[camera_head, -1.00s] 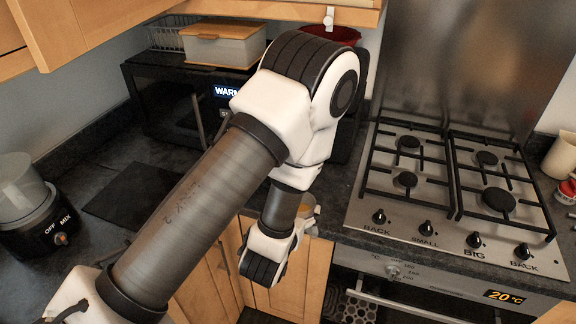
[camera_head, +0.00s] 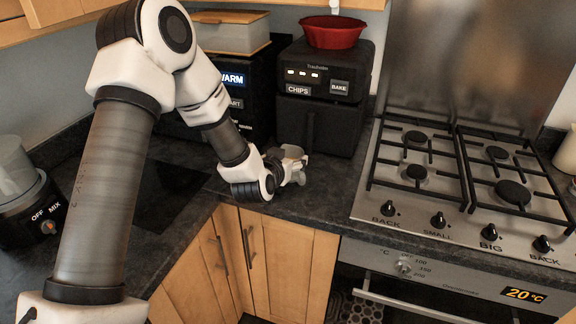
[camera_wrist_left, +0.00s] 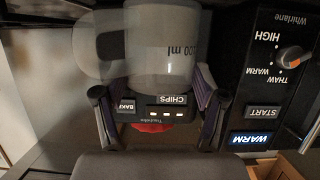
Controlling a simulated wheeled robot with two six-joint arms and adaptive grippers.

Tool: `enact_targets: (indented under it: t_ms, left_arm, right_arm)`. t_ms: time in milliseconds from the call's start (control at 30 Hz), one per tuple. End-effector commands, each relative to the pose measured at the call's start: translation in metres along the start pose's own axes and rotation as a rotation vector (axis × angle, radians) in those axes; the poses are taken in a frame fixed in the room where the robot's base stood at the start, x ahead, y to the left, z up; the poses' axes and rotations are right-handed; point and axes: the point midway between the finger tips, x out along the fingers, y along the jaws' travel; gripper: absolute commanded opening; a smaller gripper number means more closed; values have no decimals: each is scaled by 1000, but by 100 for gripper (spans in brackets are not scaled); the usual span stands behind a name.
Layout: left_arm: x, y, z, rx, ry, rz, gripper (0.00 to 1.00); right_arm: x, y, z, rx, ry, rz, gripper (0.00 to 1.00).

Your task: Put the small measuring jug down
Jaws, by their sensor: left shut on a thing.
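The small measuring jug (camera_wrist_left: 165,45) is pale and translucent, with dark "ml" lettering and a handle at its left in the left wrist view. It sits between the two fingers of my left gripper (camera_wrist_left: 152,90), which is shut on it. In the head view my left gripper (camera_head: 288,168) is over the counter's front part, before the air fryer, and the jug there is small and mostly merged with the gripper. I cannot tell whether the jug's base touches the counter. My right gripper is not in view.
The dark counter (camera_head: 325,185) is clear between the gripper and the hob (camera_head: 440,175). The air fryer (camera_head: 320,125) stands behind with a red bowl (camera_head: 333,32) on top. The microwave (camera_head: 258,90) is left of it. A mixer (camera_head: 28,205) stands far left.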

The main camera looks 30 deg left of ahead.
Motion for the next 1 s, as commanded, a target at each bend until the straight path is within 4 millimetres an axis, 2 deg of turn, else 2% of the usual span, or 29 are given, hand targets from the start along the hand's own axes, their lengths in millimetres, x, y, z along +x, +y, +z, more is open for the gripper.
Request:
enact_targets:
  t_ms: [67,200,267,600,633,700,1000]
  left_arm:
    - [5,-2,3,1,-1,-1,26]
    - [12,-2,26,3,-5,0,26]
    - [14,-2,31,2,-2,0,26]
    - [16,-2,37,0,0,0,26]
    - [16,-2,37,0,0,0,74]
    - [16,-2,36,0,0,0,96]
    - [16,-2,35,0,0,0,96]
  right_arm:
    - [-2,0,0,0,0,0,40]
    - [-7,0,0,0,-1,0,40]
    - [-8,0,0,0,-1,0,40]
    - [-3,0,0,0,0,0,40]
    - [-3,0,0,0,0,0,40]
    - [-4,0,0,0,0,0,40]
    - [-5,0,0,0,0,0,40]
